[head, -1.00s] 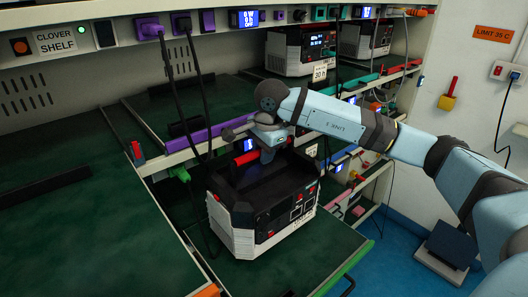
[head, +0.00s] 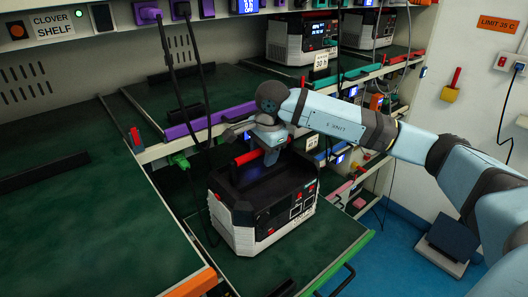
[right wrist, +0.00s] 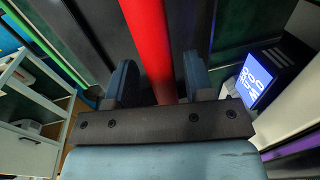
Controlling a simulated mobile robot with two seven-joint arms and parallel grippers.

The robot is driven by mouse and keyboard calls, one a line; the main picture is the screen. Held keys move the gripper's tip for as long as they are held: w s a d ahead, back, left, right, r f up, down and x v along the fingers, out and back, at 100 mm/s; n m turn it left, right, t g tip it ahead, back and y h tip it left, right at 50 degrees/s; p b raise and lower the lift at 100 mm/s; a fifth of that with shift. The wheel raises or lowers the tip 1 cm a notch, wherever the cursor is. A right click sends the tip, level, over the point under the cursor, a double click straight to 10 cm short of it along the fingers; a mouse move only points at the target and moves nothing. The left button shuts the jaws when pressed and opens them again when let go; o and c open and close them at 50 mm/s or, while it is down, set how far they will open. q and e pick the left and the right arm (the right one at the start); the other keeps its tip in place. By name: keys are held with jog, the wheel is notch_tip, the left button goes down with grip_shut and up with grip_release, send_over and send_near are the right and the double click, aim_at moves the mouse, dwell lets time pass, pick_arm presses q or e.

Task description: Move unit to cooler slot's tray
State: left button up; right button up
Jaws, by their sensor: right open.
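The unit (head: 285,218) is a black and white box with a red carry handle (head: 249,157) on top. It stands on a pulled-out green tray (head: 330,245) in the head view. My right gripper (head: 271,158) is over the handle. In the right wrist view, the red handle (right wrist: 148,45) runs between the two open fingers (right wrist: 155,88), with a gap visible on each side. Whether the fingers touch it lower down cannot be told. My left gripper is not in view.
Similar units (head: 301,38) stand on the back shelf, one behind a tag reading 30. Black cables (head: 172,75) hang beside the unit's left side. A wide, mostly bare green shelf (head: 85,235) lies at left. A lit display (right wrist: 255,80) is close to the right gripper.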

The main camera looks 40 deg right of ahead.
notch_tip(320, 180, up, 12)
jog(key=s+b, duration=0.1)
jog(key=s, duration=0.1)
jog(key=shift+s+d+f, duration=0.1)
dwell(0.7)
